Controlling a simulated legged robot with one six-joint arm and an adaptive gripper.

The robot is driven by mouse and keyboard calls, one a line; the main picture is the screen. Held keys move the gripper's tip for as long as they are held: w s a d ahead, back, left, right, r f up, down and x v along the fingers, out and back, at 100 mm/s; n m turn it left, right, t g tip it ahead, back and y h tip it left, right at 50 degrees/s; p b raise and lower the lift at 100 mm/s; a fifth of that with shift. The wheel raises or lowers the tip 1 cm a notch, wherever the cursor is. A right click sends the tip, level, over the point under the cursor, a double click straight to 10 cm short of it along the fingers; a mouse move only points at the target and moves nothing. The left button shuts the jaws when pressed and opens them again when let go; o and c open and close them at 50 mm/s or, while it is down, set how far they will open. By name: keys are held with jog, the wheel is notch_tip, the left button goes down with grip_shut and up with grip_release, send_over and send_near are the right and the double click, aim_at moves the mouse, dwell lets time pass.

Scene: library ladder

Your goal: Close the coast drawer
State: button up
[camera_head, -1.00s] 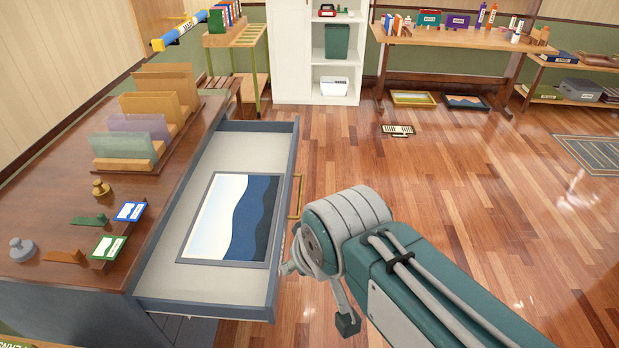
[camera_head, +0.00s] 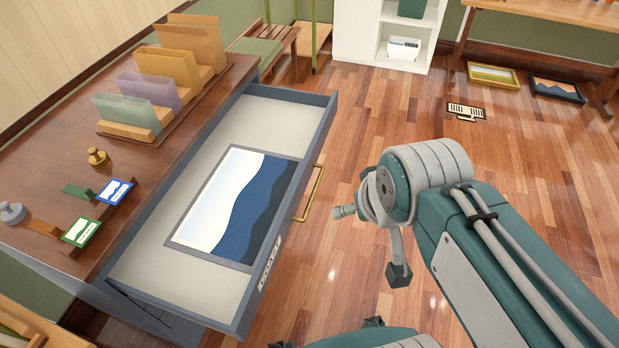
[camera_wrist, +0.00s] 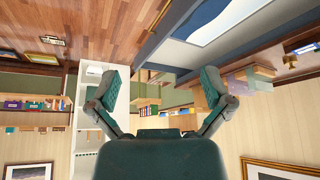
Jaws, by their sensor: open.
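The coast drawer (camera_head: 182,311) is pulled out of the wooden desk (camera_head: 45,215), with its blue-grey front facing right. A label reading COAST (camera_head: 270,263) and a brass handle (camera_head: 312,192) are on that front. A framed picture of pale and blue waves (camera_head: 235,205) lies flat inside. The drawer's grey-blue side also shows in the wrist view (camera_wrist: 165,38), which is upside down. My gripper (camera_wrist: 160,88) is open, with nothing between its fingers, and apart from the drawer.
On the desk stand a file rack (camera_head: 150,95), a brass stamp (camera_head: 97,157) and small framed cards (camera_head: 115,191). A white shelf unit (camera_head: 385,70) and a bench (camera_head: 268,50) are behind. Wooden floor right of the drawer is clear around my arm.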

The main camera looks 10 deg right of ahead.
jog(key=shift+a, duration=0.35)
jog(key=c, duration=0.5)
jog(key=shift+w+a+f+m+g+y, duration=0.2)
jog(key=shift+w+a+f+m, duration=0.2)
jog(key=shift+a, duration=0.2)
jog(key=shift+w+a+f+m+g+y, duration=0.2)
jog(key=shift+w+a+f+m, duration=0.1)
jog(key=shift+a+f, duration=0.2)
grip_shut()
jog(key=w+f+m+g+y, duration=0.2)
jog(key=w+f+m+y, duration=0.4)
jog(key=w+f+m, duration=0.6)
jog(key=m+t+y, duration=0.1)
jog(key=m+t, duration=0.1)
jog(key=m, duration=0.9)
send_near(289, 222)
jog(key=shift+x, duration=3.6)
